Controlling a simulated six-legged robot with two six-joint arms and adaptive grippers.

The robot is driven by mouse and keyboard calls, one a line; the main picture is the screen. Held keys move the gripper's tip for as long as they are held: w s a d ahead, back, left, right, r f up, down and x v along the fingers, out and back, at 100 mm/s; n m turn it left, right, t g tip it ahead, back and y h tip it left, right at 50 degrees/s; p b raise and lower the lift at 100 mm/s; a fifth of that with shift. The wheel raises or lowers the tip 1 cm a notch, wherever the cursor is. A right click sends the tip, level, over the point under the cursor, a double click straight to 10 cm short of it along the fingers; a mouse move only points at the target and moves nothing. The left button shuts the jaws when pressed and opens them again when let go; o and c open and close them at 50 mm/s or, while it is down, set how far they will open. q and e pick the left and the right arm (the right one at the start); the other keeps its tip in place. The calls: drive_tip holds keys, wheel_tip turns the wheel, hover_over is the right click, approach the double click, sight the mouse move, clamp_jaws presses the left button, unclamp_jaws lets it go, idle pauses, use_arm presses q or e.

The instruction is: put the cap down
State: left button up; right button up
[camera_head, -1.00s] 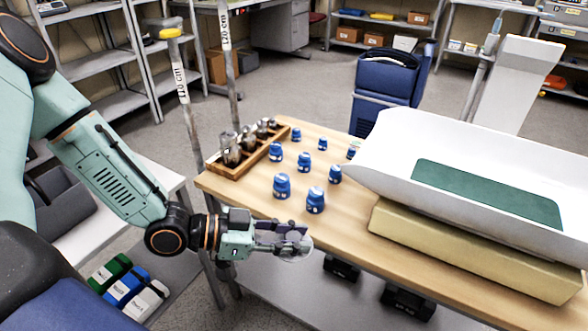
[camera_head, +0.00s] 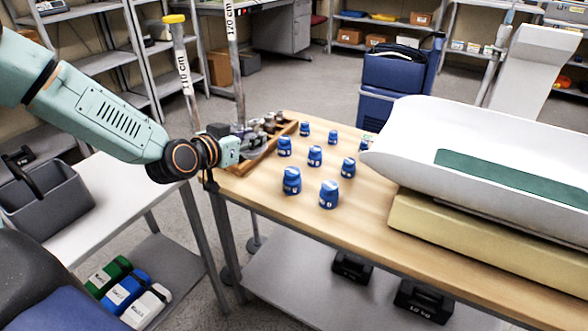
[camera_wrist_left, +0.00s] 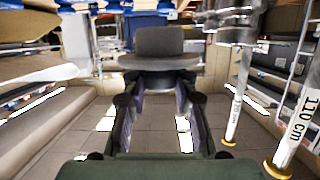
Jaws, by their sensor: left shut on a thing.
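My left gripper (camera_head: 240,142) is at the left end of the wooden table, over or beside the near end of the wooden rack (camera_head: 290,128). The rack holds several small bottles (camera_head: 270,122). In the left wrist view, the gripper's fingers are shut on a grey cap (camera_wrist_left: 158,62), a round disc with a blocky knob, held level out in front of the wrist. In the head view the fingers and cap blend with the rack and bottles, so I cannot tell whether the cap touches anything. My right gripper is not in view.
Several blue bottles (camera_head: 315,156) stand on the wooden table (camera_head: 270,205) right of the rack. A white scale tray (camera_head: 410,130) is at the right. Upright poles (camera_head: 185,75) stand behind the rack. A white side table (camera_head: 120,205) with a grey bin (camera_head: 50,203) is at the left.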

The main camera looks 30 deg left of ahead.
sight(252, 158)
use_arm(q)
drive_tip(key=f+b, duration=0.2)
drive_tip(key=f, duration=0.3)
drive_tip(key=shift+a, duration=0.2)
drive_tip(key=shift+d+f+b, duration=0.2)
drive_tip(key=shift+f+b, duration=0.15)
drive_tip(key=shift+b, duration=0.1)
wheel_tip(252, 158, down, 4)
drive_tip(key=shift+s+a+r+b, duration=0.1)
drive_tip(key=shift+a+b, duration=0.05)
drive_tip(key=shift+b, duration=0.9)
drive_tip(key=o, duration=1)
drive_tip(key=shift+o, duration=0.2)
